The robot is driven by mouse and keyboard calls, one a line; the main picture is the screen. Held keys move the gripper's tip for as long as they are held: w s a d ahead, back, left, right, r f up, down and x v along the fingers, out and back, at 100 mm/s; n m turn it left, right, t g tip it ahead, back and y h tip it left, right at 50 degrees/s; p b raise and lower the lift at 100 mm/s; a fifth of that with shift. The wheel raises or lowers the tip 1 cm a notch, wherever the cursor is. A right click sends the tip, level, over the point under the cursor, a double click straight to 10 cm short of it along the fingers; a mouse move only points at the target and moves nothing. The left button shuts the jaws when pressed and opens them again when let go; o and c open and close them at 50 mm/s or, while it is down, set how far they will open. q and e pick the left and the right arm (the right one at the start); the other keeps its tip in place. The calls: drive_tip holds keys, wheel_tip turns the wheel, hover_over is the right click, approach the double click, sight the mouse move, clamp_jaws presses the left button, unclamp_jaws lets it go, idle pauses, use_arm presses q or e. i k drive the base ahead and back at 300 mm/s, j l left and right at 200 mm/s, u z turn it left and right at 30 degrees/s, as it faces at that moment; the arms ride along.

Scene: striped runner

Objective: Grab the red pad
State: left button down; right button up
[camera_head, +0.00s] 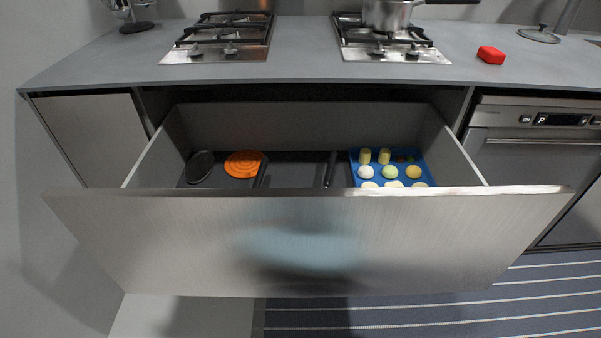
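A small red pad (491,55), block-shaped with rounded edges, lies on the grey countertop to the right of the right-hand hob. It stands apart from other things and nothing covers it. Neither of my grippers shows in the head view.
A wide steel drawer (300,240) is pulled open below the counter. It holds an orange round mat (243,164), dark pans and a blue tray (352,172) with several small items. A pot (388,14) stands on the right hob. A grey lid (538,36) lies right of the pad.

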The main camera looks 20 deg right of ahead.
sight(490, 54)
drive_tip(key=z, duration=1.55)
drive_tip(key=i+l+u, duration=0.1)
drive_tip(key=u, duration=1)
drive_tip(key=l+u, duration=0.45)
drive_tip(key=l, duration=0.2)
drive_tip(key=l+u, duration=0.5)
drive_tip(key=l, duration=0.15)
drive_tip(key=k+l+u, duration=0.15)
drive_tip(key=l+u, duration=0.3)
drive_tip(key=l, duration=0.15)
